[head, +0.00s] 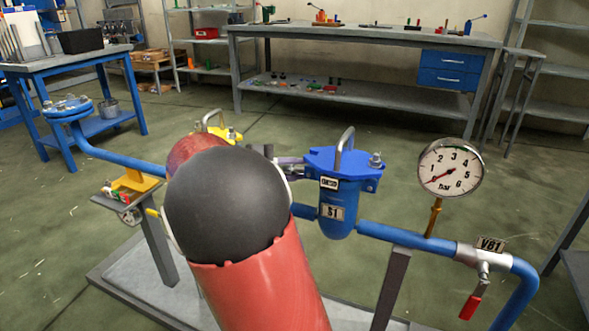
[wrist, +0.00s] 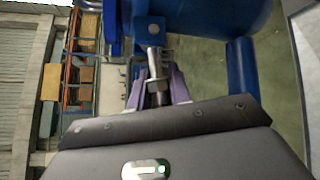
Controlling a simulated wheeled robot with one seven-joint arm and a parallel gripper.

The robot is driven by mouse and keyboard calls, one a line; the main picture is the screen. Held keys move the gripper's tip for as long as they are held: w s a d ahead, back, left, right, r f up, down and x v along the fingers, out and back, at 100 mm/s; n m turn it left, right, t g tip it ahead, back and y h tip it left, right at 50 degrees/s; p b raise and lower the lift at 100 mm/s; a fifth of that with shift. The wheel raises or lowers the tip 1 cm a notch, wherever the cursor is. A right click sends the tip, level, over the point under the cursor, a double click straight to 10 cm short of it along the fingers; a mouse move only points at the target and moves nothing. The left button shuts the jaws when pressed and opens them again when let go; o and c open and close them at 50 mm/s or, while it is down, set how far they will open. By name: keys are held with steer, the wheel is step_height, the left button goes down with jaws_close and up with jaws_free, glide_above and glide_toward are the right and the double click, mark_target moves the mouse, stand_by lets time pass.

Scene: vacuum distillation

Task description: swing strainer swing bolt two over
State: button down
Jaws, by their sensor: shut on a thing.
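One swing bolt (head: 375,162) with a nut shows at the lid's right side. My gripper (head: 288,162) is at the strainer's left side, mostly hidden behind my own arm. In the wrist view its purple fingers (wrist: 164,88) are shut on a metal swing bolt (wrist: 155,66), which runs out from a blue lug (wrist: 150,27) on the strainer. I cannot tell the bolt's number from these views.
A pressure gauge (head: 451,167) stands on the pipe right of the strainer, with valve VB1 (head: 486,256) and its red lever beyond. A second blue flanged pipe end (head: 68,108) is at left. A workbench (head: 360,38) stands behind. Open floor lies between.

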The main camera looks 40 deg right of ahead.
steer(key=shift+r, duration=0.1)
steer(key=r+m+t+y, duration=0.1)
steer(key=t+y, duration=0.1)
steer(key=r+m+t+y+b, duration=0.1)
steer(key=m+y, duration=0.1)
steer(key=r+m+t+y+b, duration=0.1)
steer(key=m+t+y, duration=0.1)
steer(key=shift+s+d+r+t, duration=0.2)
steer(key=shift+s+r+t, duration=0.1)
steer(key=shift+s+r, duration=0.05)
stand_by(0.5)
stand_by(0.5)
steer(key=c, duration=1.5)
jaws_free()
steer(key=shift+c, duration=0.2)
